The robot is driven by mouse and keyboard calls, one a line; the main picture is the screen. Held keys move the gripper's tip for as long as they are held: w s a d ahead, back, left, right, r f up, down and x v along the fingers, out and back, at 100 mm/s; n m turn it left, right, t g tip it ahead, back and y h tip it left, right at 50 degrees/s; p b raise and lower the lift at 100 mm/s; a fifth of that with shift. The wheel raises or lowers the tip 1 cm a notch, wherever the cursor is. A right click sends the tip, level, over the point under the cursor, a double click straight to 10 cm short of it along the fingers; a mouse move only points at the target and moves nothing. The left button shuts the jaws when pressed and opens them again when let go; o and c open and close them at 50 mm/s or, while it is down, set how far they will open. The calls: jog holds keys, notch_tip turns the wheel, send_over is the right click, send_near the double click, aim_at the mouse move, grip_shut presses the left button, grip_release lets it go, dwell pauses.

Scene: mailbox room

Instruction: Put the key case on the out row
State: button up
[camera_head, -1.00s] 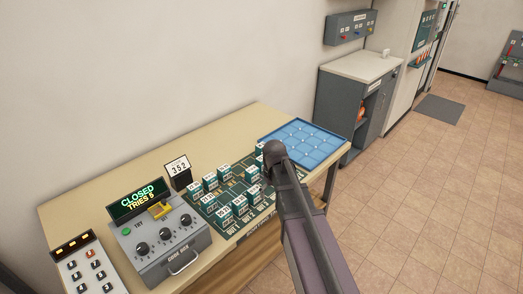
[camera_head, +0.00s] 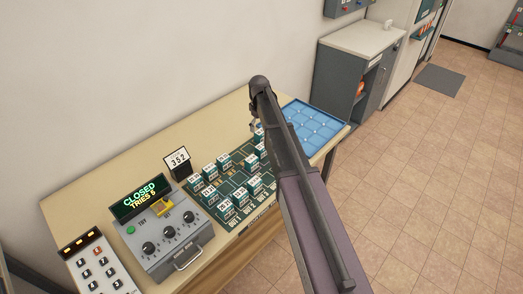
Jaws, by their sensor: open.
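A dark green board (camera_head: 240,222) lies on the table, with several small green cases with white labels standing on it in rows. OUT markings run along its front edge. I cannot tell which case is the key case (camera_head: 209,190); the labels are too small to read. My gripper (camera_head: 254,126) shows only as a small part beside my dark arm, above the back right end of the board. It is open. My arm hides the board's right end and some of the cases there.
A grey lock box (camera_head: 165,243) with dials and a display reading CLOSED, TRIES 5 stands left of the board. A 352 sign (camera_head: 178,159) stands behind. A blue tray (camera_head: 318,127) lies at the table's right end, partly behind my arm. A keypad (camera_head: 95,268) is far left.

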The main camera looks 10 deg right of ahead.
aim_at(259, 145)
jog(key=shift+f, duration=0.1)
notch_tip(259, 145, down, 8)
jog(key=b, duration=0.8)
jog(key=shift+f+b, duration=0.25)
jog(key=shift+b, duration=0.05)
jog(key=shift+f, duration=0.1)
notch_tip(259, 145, down, 5)
jog(key=b, duration=0.5)
jog(key=shift+w, duration=0.1)
dwell(0.3)
dwell(0.5)
jog(key=c, duration=1.2)
